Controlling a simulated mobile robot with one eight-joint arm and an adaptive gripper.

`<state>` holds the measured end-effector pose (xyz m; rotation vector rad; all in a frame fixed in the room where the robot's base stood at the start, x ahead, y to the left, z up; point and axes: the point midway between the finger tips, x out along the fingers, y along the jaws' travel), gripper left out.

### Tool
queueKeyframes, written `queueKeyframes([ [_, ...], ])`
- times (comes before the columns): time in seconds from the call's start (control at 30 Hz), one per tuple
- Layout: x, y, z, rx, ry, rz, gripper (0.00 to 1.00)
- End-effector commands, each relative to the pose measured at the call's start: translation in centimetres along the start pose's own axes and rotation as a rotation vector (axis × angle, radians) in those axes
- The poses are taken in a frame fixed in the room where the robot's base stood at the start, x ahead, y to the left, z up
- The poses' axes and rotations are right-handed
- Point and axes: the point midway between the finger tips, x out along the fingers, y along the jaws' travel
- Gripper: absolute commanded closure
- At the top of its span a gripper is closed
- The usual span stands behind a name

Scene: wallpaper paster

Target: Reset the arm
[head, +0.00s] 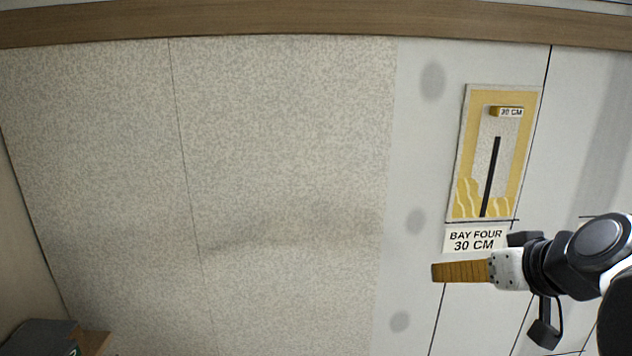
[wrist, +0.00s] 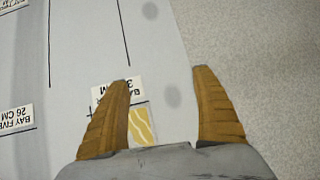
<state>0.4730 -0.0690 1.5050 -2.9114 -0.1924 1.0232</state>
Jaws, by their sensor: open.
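My gripper (head: 436,272) reaches in from the right edge in the head view, its ribbed brown fingers pointing left in front of the wall. In the wrist view its two fingers (wrist: 162,75) stand well apart with nothing between them, so it is open and empty. In the head view the fingers overlap, one behind the other. My arm's dark and white links show at the lower right. No held object shows in either view.
Speckled wallpaper (head: 280,150) covers the left. A "BAY FIVE 26 CM" label (wrist: 16,119) shows. A dark box (head: 40,337) sits lower left.

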Motion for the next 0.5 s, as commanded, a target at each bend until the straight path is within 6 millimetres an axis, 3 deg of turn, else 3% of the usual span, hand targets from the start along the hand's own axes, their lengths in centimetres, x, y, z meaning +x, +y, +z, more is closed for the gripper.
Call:
queueKeyframes([
  [0.03,2.7,-0.8,4.5,-0.002,-0.028,-0.005,0.23],
  [0.1,4.7,-1.8,8.7,0.0,-0.068,-0.004,0.23],
  [0.4,12.7,-4.3,26.6,0.008,-0.208,0.048,0.23],
  [0.5,14.8,-4.5,31.6,0.008,-0.239,0.076,0.23],
])
